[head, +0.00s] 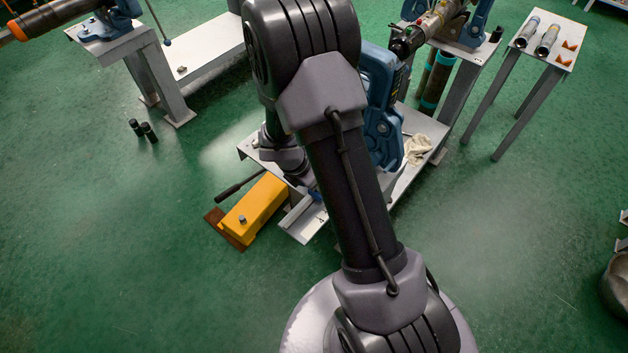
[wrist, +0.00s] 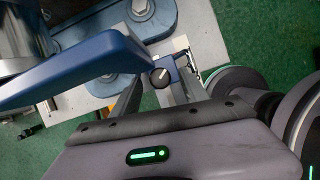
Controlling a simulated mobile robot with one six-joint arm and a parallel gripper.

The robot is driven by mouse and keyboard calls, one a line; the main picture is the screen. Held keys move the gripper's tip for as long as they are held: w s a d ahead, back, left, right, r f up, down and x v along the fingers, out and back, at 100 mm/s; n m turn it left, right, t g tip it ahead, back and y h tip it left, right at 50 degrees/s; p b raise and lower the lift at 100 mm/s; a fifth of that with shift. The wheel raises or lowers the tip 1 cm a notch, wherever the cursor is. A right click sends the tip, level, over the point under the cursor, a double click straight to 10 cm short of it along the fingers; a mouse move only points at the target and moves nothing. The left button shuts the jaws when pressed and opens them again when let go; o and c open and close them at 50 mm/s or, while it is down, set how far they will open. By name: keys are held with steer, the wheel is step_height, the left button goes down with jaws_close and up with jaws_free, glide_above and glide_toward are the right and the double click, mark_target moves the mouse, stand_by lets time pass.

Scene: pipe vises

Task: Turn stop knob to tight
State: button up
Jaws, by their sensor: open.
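The stop knob (wrist: 160,77) is a small round black knob with a pale line across its face, near the middle of the wrist view. It sits by a blue bracket on the light grey bench (wrist: 180,45). My gripper (wrist: 160,82) is open, with one dark finger on each side of the knob in the picture. I cannot tell whether a finger touches it. In the head view my arm hides the knob and the gripper's fingertips.
A blue vise (head: 383,110) stands on the bench; its blue arm (wrist: 75,68) crosses the wrist view's left, close to the gripper. A yellow box (head: 253,208) with a black lever is on the floor left of the bench. A white cloth (head: 417,149) lies right.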

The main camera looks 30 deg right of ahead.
steer(key=p+v, duration=0.7)
steer(key=v, duration=1)
steer(key=shift+p, duration=0.3)
